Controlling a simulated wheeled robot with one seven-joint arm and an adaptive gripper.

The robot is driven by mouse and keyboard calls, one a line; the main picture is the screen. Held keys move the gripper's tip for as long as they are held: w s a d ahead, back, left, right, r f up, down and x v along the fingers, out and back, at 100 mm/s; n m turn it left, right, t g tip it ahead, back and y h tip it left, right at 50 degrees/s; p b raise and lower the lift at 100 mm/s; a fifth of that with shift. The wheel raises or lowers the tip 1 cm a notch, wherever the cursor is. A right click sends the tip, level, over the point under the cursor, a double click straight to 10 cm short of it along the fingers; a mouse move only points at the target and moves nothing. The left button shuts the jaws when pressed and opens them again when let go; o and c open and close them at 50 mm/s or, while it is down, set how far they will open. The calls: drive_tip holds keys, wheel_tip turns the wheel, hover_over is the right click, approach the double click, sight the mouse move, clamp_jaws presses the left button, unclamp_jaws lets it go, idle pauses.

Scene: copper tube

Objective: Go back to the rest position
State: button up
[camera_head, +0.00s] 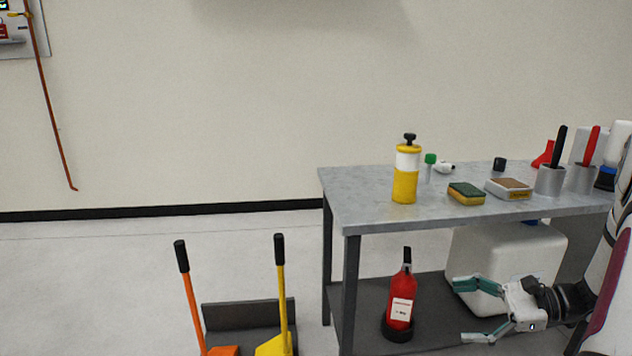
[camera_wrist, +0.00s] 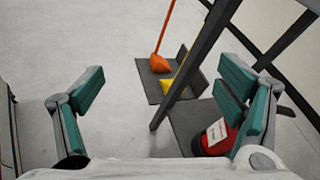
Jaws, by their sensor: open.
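My gripper (camera_head: 470,308) is at the lower right of the head view, in front of the workbench. Its teal-padded fingers are spread apart and point left, with nothing between them. In the wrist view the two fingers of my gripper (camera_wrist: 165,98) stand wide open, with the floor and the bench's leg beyond them. A copper tube (camera_head: 50,105) hangs down the wall at the far left of the head view. Its upper end is by a wall panel (camera_head: 22,30).
The grey workbench (camera_head: 345,212) bears a yellow sprayer (camera_head: 404,185), sponges and tool cups. A red extinguisher (camera_head: 401,300) stands on its lower shelf, close to my gripper. An orange-handled tool (camera_head: 192,295) and a yellow-handled one (camera_head: 282,290) stand on the left.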

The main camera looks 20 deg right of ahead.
drive_tip(key=s+a+r+n+g+h, duration=0.15)
drive_tip(key=a+r+n+g, duration=0.4)
drive_tip(key=a, duration=0.55)
drive_tip(key=s+a+r+n+g+h, duration=0.1)
drive_tip(key=s+a+r+n+g, duration=0.25)
drive_tip(key=a+r+n, duration=0.55)
drive_tip(key=s+a+n+h, duration=0.4)
drive_tip(key=s+h, duration=0.1)
drive_tip(key=s, duration=0.3)
drive_tip(key=s+a+n+h, duration=0.4)
drive_tip(key=s, duration=0.4)
wheel_tip(320, 180, up, 38)
drive_tip(key=t+p, duration=0.4)
drive_tip(key=p, duration=3.2)
drive_tip(key=shift+s, duration=0.15)
drive_tip(key=shift+d, duration=0.1)
